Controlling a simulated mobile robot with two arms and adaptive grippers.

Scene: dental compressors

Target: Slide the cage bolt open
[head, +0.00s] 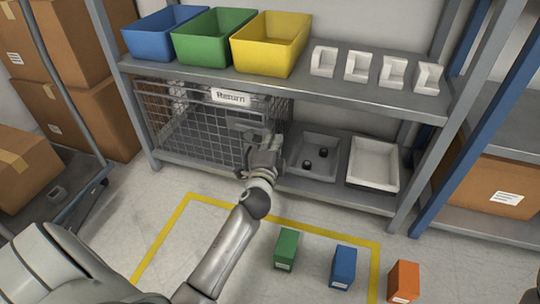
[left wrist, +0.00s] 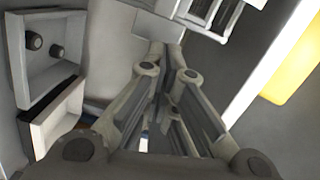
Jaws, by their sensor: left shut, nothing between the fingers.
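The wire cage (head: 195,125) stands on the lower shelf at the left, with a white "Return" label (head: 230,97) on its upper front. My left gripper (head: 268,148) is at the cage's right front edge, and its fingers are shut and empty. In the left wrist view the closed fingers (left wrist: 166,52) point toward a pale plate-like part, with a barred part of the cage (left wrist: 212,14) at the upper right. I cannot pick out the bolt; my gripper covers that side of the cage in the head view. I cannot tell whether the fingers touch anything. My right gripper is not in view.
Right of the cage are a grey tray (head: 327,140) with dark round pieces and a white tray (head: 373,150). Blue, green and yellow bins (head: 268,45) stand above. Green, blue and orange boxes (head: 403,281) stand on the floor. A shelf edge (head: 300,92) runs above my gripper.

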